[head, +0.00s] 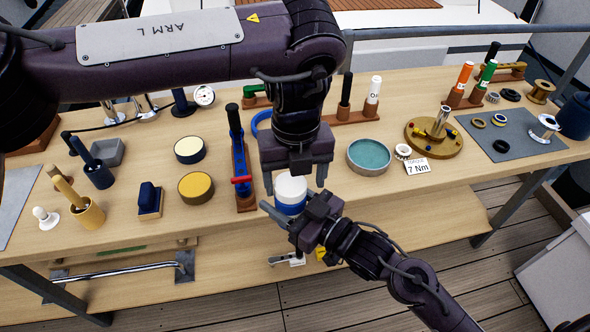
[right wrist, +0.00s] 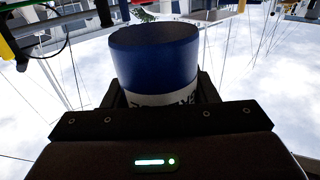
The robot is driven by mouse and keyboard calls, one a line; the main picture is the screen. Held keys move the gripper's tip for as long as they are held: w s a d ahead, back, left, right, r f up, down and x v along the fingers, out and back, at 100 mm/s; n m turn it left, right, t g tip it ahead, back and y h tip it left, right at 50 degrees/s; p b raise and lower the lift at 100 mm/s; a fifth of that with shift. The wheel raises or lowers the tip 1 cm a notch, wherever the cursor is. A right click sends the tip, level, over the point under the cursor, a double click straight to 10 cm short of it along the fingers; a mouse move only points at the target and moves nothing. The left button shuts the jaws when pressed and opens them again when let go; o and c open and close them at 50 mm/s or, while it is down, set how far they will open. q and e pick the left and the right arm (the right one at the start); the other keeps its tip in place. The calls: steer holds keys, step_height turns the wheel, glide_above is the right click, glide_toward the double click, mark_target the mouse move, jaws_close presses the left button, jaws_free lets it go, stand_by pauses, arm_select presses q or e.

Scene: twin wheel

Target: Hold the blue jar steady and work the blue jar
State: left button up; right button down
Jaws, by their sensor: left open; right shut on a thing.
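The blue jar (head: 292,207), with a white top (head: 291,187), is at the front edge of the bench in the head view. My right gripper (head: 289,213) is shut on it from the front right. In the right wrist view the jar's blue body (right wrist: 156,58) and a white band with dark lettering, partly hidden, sit between the fingers. My left gripper (head: 295,184) points down over the jar, open, with one finger on each side of the white top. I cannot tell whether its fingers touch the jar, or whether the jar rests on the bench.
A yellow-topped tin (head: 196,188) lies farther left. A round teal-topped tin (head: 369,156) and a "7 Nm" card (head: 417,167) are to the right. A lower shelf (head: 420,222) juts out below.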

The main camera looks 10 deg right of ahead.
arm_select(q)
steer(key=shift+d, duration=0.1)
steer(key=c, duration=1)
steer(key=shift+o, duration=0.2)
steer(key=n, duration=0.5)
steer(key=shift+d, duration=0.1)
steer(key=shift+n, duration=0.3)
steer(key=shift+w+a+r, duration=0.1)
steer(key=shift+a+r, duration=0.1)
steer(key=shift+r, duration=0.05)
steer(key=shift+r, duration=0.9)
steer(key=shift+a, duration=0.1)
